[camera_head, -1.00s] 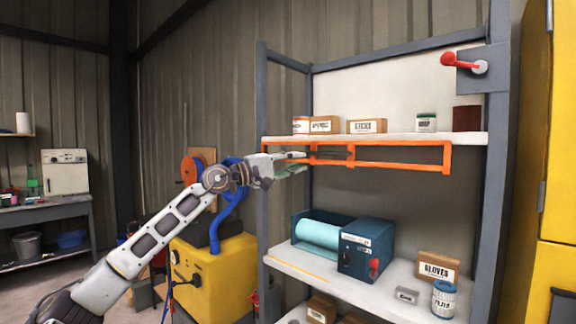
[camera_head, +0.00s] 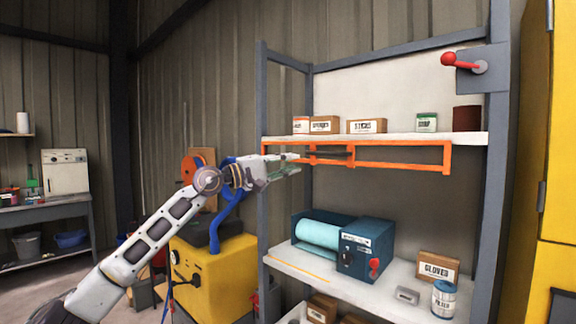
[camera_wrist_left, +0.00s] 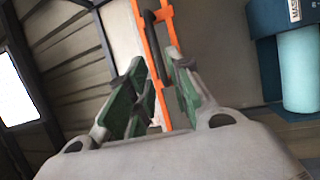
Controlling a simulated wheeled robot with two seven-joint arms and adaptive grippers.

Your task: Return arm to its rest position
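My left arm (camera_head: 160,228) comes in from the lower left. My left gripper (camera_head: 293,163) is in front of the left end of the orange rack (camera_head: 405,168) under the upper shelf. The dark piece also shows in the head view (camera_head: 334,154). My right gripper is not in view.
The shelf unit has an upper shelf (camera_head: 390,137) with boxes and cans. A blue machine with a teal roll (camera_head: 365,245) stands on the shelf below. A yellow machine (camera_head: 222,268) stands behind my arm, and a grey post (camera_head: 263,215) is close to the gripper.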

